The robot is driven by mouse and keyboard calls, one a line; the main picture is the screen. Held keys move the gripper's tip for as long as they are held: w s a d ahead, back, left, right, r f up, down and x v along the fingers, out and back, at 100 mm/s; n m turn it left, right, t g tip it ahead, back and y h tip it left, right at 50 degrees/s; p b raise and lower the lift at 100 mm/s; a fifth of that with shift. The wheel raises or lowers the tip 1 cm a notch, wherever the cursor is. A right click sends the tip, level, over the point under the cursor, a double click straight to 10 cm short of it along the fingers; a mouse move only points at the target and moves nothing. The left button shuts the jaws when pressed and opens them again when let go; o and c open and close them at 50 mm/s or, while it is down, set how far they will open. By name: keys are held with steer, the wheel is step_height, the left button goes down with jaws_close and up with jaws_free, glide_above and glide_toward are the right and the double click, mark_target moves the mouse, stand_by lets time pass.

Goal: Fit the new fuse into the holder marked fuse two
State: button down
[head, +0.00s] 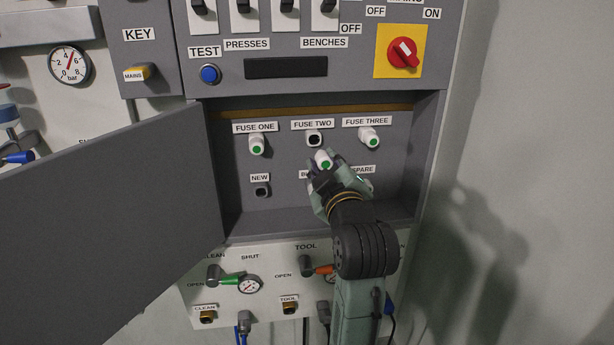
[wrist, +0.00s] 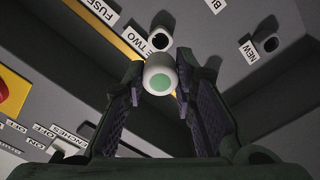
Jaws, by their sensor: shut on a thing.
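The new fuse is a white cylinder with a green end (head: 323,158); it also shows in the wrist view (wrist: 159,77). My gripper (head: 326,167) is shut on it, with a finger on each side in the wrist view. The holder marked fuse two (head: 314,138) is an empty dark socket with a pale rim, under its label. In the wrist view this holder (wrist: 161,38) shows just beyond the fuse. The fuse is just below the holder in the head view and looks apart from it; the exact gap in depth cannot be told.
Fuse one (head: 257,145) and fuse three (head: 369,138) hold white fuses with green ends. The socket marked new (head: 261,190) is empty. My gripper partly hides the spare place (head: 368,184) and a label beside it. The open cabinet door (head: 110,210) stands at left.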

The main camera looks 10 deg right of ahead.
stand_by(0.3)
steer(key=shift+w, duration=2.9)
steer(key=shift+w, duration=1.6)
steer(key=c, duration=1.2)
jaws_free()
steer(key=shift+c, duration=0.2)
steer(key=s, duration=1.2)
